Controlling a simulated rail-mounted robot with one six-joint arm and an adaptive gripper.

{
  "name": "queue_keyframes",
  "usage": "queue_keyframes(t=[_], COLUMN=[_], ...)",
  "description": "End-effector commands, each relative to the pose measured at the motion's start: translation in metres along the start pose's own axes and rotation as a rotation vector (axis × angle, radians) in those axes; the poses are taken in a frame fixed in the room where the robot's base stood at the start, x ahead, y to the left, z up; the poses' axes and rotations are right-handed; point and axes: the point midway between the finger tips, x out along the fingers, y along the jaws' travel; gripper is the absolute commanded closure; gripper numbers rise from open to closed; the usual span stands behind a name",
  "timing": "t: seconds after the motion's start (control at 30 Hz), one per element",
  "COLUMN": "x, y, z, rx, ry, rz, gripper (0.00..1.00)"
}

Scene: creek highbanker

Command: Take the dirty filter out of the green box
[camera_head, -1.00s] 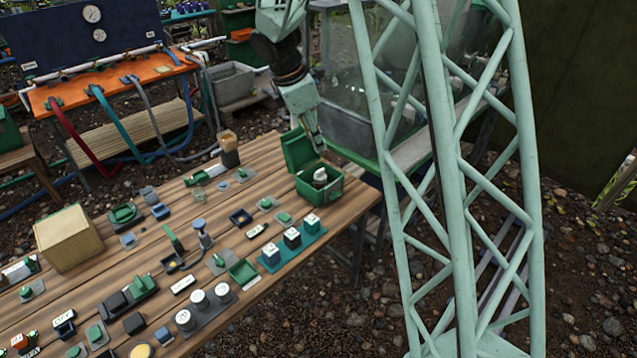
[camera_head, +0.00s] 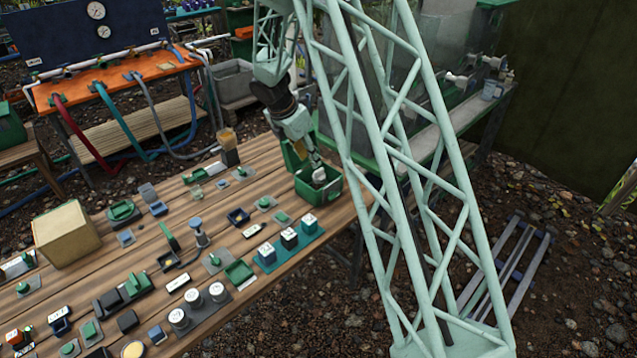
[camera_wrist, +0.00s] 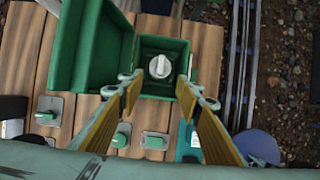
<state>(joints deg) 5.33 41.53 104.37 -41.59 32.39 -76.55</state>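The green box (camera_head: 333,190) stands with its lid open at the right end of the wooden table. In the wrist view its rim (camera_wrist: 185,44) and raised lid (camera_wrist: 85,45) show from above. The filter, a pale round piece with a raised bar across its top (camera_wrist: 160,67), sits inside the box. In the head view my gripper (camera_head: 319,176) is at the mouth of the box, partly covering the filter. In the wrist view my gripper (camera_wrist: 158,88) is open, its yellow-padded fingers apart on either side of the filter. No contact with the filter shows.
A teal strip with several white-topped cubes (camera_head: 290,247) stands in front of the box. A brown-topped brush-like piece (camera_head: 228,147) is behind left. Switches and small parts crowd the wooden table (camera_head: 140,243). A glass-sided tank (camera_head: 345,100) stands behind the box.

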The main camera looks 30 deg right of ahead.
Motion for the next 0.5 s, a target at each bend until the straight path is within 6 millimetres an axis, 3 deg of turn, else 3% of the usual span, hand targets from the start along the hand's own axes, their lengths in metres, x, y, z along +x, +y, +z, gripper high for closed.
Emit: queue_keyframes(t=[0.33, 0.5], x=[0.001, 0.011], y=[0.000, 0.000], z=[0.000, 0.000], rx=[0.001, 0.002], ry=[0.000, 0.000], rz=[0.000, -0.001], gripper=[0.68, 0.68])
